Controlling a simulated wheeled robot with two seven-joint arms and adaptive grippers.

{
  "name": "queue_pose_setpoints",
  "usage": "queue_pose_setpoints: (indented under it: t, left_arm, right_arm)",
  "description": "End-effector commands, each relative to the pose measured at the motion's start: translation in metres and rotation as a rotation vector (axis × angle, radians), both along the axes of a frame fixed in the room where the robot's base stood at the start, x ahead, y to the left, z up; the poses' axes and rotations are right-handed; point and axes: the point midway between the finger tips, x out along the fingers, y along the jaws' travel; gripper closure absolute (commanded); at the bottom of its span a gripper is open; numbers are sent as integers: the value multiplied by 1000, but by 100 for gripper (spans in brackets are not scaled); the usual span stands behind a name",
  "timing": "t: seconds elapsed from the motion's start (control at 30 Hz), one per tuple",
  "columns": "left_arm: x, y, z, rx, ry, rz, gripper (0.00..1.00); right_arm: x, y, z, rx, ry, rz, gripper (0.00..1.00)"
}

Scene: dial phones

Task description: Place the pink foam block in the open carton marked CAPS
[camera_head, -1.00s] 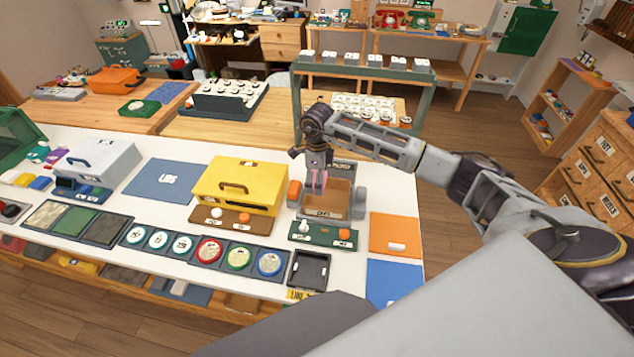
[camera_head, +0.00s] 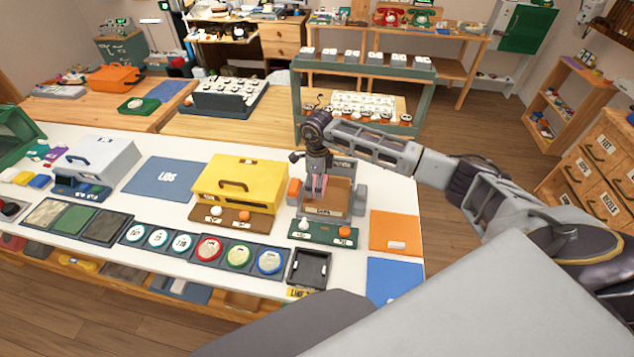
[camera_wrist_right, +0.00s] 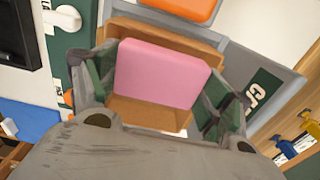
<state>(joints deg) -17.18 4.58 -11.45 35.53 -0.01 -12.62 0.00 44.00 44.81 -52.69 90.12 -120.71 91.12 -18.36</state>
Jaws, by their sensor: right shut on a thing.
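My right gripper (camera_head: 317,183) is shut on the pink foam block (camera_wrist_right: 160,73). In the right wrist view the carton's brown inside (camera_wrist_right: 150,113) shows behind and below the block. Whether the block touches the carton's floor I cannot tell. My left gripper is not in view.
A yellow box (camera_head: 240,184) stands left of the carton. A green panel with knobs (camera_head: 323,233) lies in front of it. An orange mat (camera_head: 395,232) and a blue mat (camera_head: 392,278) lie to the right.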

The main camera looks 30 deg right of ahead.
Motion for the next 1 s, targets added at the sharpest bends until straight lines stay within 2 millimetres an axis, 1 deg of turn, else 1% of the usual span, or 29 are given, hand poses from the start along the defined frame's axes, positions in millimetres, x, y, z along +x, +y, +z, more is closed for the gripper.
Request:
queue_pose_setpoints:
  t: [0.3,0.33,0.47,0.5,1.0]
  left_arm:
    - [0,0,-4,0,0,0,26]
    - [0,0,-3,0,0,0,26]
    - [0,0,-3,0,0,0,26]
    - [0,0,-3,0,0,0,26]
    - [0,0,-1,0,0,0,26]
  right_arm:
    - [0,0,-4,0,0,0,43]
    - [0,0,-4,0,0,0,18]
    - [0,0,-4,0,0,0,1]
    - [0,0,-4,0,0,0,0]
    - [0,0,-2,0,0,0,0]
